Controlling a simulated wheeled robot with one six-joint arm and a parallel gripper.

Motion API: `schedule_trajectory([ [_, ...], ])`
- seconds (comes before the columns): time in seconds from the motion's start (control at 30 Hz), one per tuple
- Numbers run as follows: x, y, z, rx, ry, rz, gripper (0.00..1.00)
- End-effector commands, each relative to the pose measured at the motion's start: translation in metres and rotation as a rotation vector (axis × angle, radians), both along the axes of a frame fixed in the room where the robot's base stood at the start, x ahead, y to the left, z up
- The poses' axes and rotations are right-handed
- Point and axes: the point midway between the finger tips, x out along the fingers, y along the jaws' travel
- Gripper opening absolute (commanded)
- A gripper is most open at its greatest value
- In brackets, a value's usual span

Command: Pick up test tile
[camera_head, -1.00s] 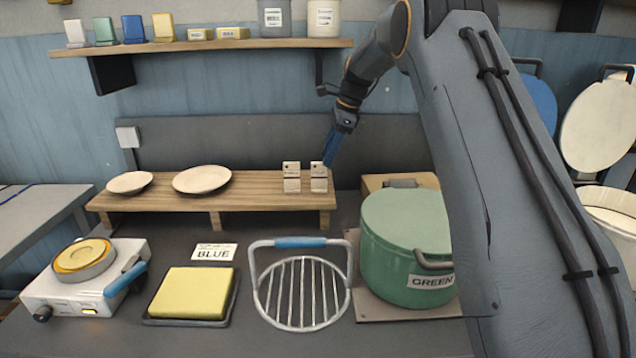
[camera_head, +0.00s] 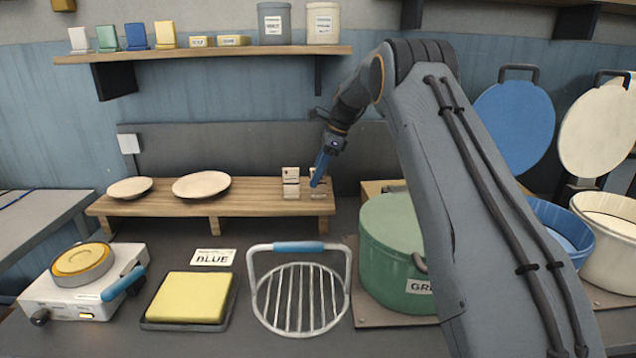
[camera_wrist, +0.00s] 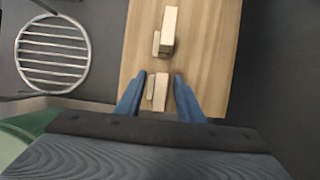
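Two small cream blocks stand on the low wooden bench, the left one (camera_head: 291,183) fully in view. The right block (camera_head: 318,194) is partly hidden by a blue finger of my gripper (camera_head: 319,170). I cannot tell from their faces which is the test tile. In the wrist view, my gripper (camera_wrist: 159,84) is open. Its blue fingers lie on either side of the nearer block (camera_wrist: 160,91), with small gaps visible. The other block (camera_wrist: 169,28) stands farther ahead, clear of the fingers.
The wooden bench (camera_head: 250,208) also holds two plates (camera_head: 201,185). In front are a wire rack (camera_head: 300,300) with a blue handle, a yellow pad (camera_head: 189,297), a white heater (camera_head: 82,283) and a green pot (camera_head: 392,250). A wall shelf (camera_head: 200,53) hangs above.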

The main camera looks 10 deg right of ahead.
Motion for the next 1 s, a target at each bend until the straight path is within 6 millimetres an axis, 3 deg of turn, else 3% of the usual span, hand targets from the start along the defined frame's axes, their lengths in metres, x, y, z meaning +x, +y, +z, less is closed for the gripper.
schedule_trajectory([
  [0.2,0.001,0.008,-0.018,0.0,0.0,0.001,0.34],
  [0.43,0.002,0.008,-0.02,0.0,-0.001,0.001,0.34],
  [0.63,0.002,0.008,-0.02,0.0,-0.001,0.001,0.01],
  [1.0,0.002,0.008,-0.018,-0.001,-0.003,0.001,0.0],
])
